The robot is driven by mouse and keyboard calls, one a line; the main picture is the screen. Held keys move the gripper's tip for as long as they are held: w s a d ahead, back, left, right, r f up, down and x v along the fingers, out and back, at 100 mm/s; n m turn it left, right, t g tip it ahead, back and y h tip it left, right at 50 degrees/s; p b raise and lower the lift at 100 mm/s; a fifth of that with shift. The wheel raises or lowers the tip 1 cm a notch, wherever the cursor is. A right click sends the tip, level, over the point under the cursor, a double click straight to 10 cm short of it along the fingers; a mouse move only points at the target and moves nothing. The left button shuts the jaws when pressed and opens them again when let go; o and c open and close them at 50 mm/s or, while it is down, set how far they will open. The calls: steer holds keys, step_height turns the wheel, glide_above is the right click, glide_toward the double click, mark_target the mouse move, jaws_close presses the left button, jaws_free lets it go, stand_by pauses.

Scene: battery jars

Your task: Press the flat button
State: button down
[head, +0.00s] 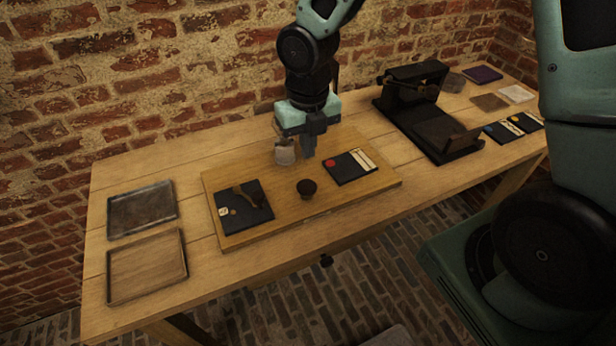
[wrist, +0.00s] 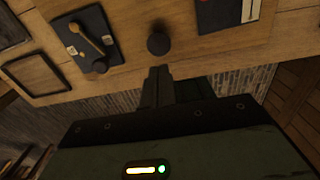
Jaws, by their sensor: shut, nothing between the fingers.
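A wooden board (head: 290,218) on the table carries two dark panels and a dark round knob (head: 306,188). The right panel (head: 350,176) has a flat red disc (head: 333,163), which looks like the flat button, beside a cream strip (head: 362,160). The left panel (head: 236,224) has a brown lever (head: 250,198) and a small brown disc (head: 233,211). My gripper (head: 309,152) is shut and empty, pointing down above the board behind the knob, left of the red disc. In the wrist view, the knob (wrist: 158,43) shows just beyond my fingertips (wrist: 160,73).
Two trays (head: 142,208) (head: 147,266) lie at the left. A brick wall runs behind the table.

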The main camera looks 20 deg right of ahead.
mark_target(308, 187)
step_height(308, 187, down, 10)
steer(key=shift+r, duration=0.15)
stand_by(0.4)
